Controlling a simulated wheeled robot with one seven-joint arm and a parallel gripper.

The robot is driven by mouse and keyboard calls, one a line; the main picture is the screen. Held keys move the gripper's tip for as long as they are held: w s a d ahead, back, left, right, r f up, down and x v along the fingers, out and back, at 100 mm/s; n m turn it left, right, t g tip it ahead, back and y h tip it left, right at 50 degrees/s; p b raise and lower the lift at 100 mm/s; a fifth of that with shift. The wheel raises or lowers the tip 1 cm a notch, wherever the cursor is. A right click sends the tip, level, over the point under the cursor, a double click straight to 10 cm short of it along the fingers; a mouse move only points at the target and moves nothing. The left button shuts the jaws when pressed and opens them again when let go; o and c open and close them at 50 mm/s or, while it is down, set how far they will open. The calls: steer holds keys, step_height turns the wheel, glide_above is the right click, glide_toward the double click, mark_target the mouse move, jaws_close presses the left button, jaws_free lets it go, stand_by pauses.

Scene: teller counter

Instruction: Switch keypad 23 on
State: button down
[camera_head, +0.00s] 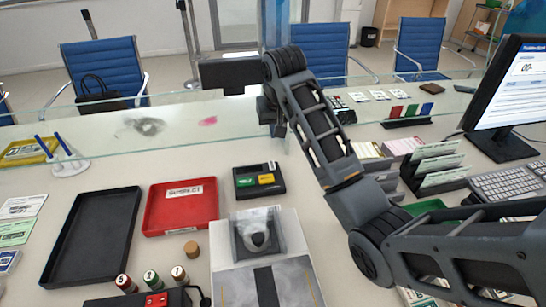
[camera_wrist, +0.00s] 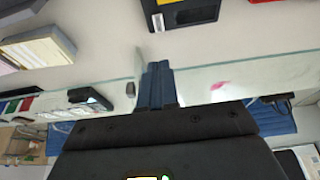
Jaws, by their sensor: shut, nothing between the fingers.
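I cannot read the number 23 on any device, so I cannot tell which is keypad 23. My gripper (camera_head: 268,112) is shut and empty, held up by the glass. It is small and partly hidden behind my wrist in the head view. A dark body fills the lower wrist view.
A glass screen (camera_head: 150,146) crosses the counter. On the near side are a black tray (camera_head: 118,235), a red tray (camera_head: 165,215), a black box with green and yellow pieces (camera_head: 245,194) and several stamps. A monitor (camera_head: 515,85) and keyboard (camera_head: 510,183) stand at right.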

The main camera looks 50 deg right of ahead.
mark_target(272, 162)
steer(key=shift+f, duration=0.15)
steer(key=x, duration=0.4)
steer(key=p+x, duration=0.1)
steer(key=x, duration=0.8)
steer(key=shift+s+f, duration=0.25)
steer(key=shift+f, duration=0.2)
